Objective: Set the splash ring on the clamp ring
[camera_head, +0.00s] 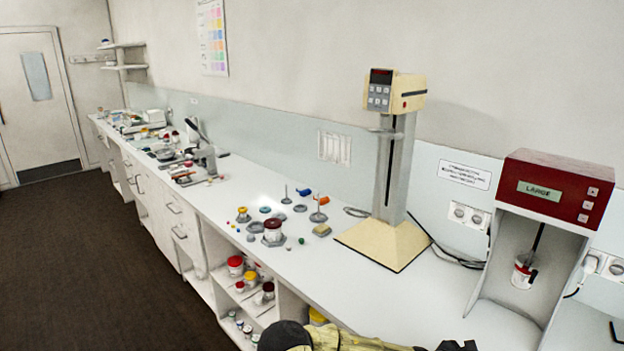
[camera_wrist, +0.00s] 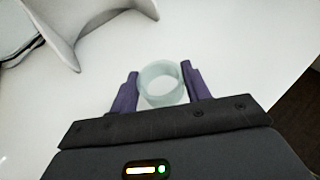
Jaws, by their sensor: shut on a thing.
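The splash ring, a pale translucent ring (camera_wrist: 163,98), sits between the two purple fingers of my gripper (camera_wrist: 161,74) in the wrist view. The fingers are shut on it from both sides, and the white bench top lies beyond it. I cannot clearly make out the clamp ring in either view.
A cream stand mixer (camera_head: 390,160) stands on the white bench (camera_head: 300,275), with small parts and jars (camera_head: 272,230) left of it. Cables run along the wall. A curved white housing (camera_wrist: 72,40) shows at the wrist view's upper left. The bench's front right is clear.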

